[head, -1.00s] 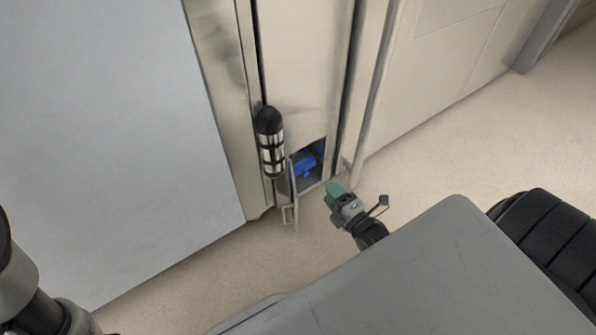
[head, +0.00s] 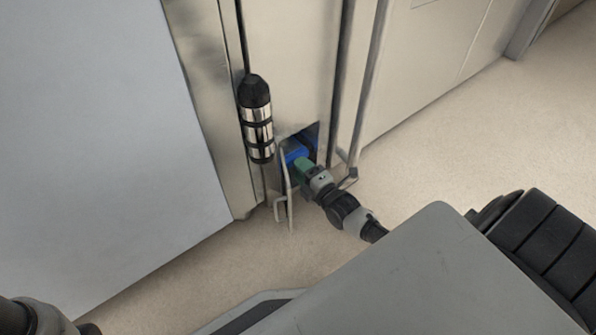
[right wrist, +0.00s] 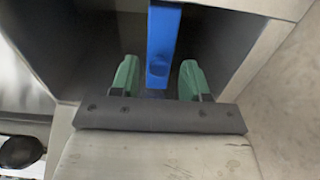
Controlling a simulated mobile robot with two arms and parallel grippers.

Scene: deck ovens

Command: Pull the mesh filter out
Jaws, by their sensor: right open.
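The mesh filter shows only as a blue part (head: 296,154) inside a low opening in the tall metal panel. In the right wrist view its blue bar (right wrist: 161,50) stands between my two green fingertips, with a gap on each side. The mesh itself is not visible. My right gripper (head: 304,167) is at the opening, its tips close to the blue part. It is open and empty in the right wrist view (right wrist: 160,82). My left gripper is not in view; only part of my left arm shows at the lower left.
A small hinged door (head: 287,187) stands open at the left of the opening. A black and silver cylinder (head: 257,120) hangs just above left. The opening's side walls (right wrist: 252,50) are close around my fingers. The floor (head: 450,150) to the right is clear.

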